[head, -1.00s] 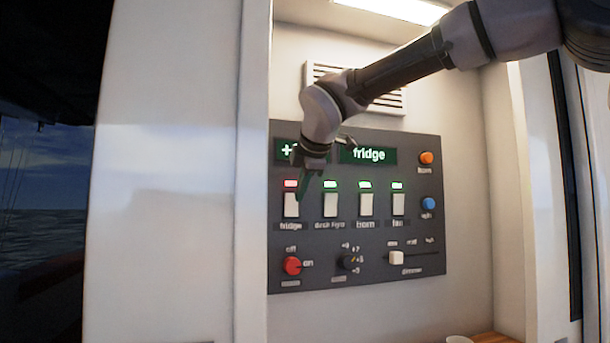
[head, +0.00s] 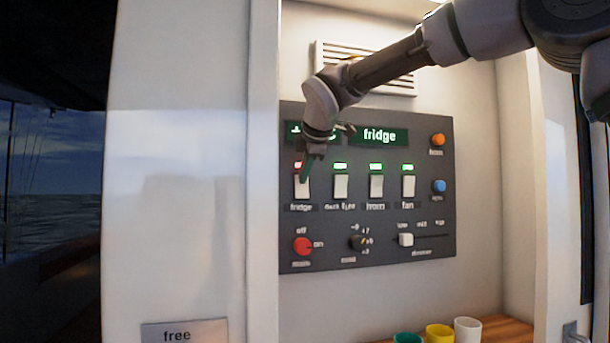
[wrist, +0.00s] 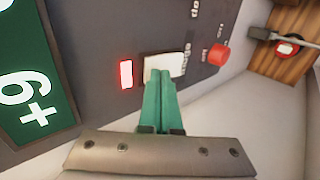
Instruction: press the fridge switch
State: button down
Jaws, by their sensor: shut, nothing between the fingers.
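The fridge switch (head: 302,188) is a white rocker at the left end of a row of switches on the dark panel (head: 430,200). Its lamp (wrist: 126,75) glows red in the wrist view. My gripper (head: 306,172) is shut and empty, with green fingers, at the upper part of the fridge switch. In the wrist view the fingertips (wrist: 160,75) overlap the lower edge of the white rocker (wrist: 165,63). I cannot tell whether they touch it. A green display (head: 380,136) reads "fridge"; my wrist partly hides another display (head: 294,130).
Other rockers (head: 341,187) stand close to the right, under lit lamps. A red knob (head: 302,246) and a slider (head: 406,240) are below. Green (head: 407,339), yellow (head: 439,333) and white (head: 467,330) cups stand on a wooden surface. A white wall edge (head: 262,200) is at the left.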

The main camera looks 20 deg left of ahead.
jog(key=shift+r, duration=0.1)
jog(key=shift+r, duration=0.7)
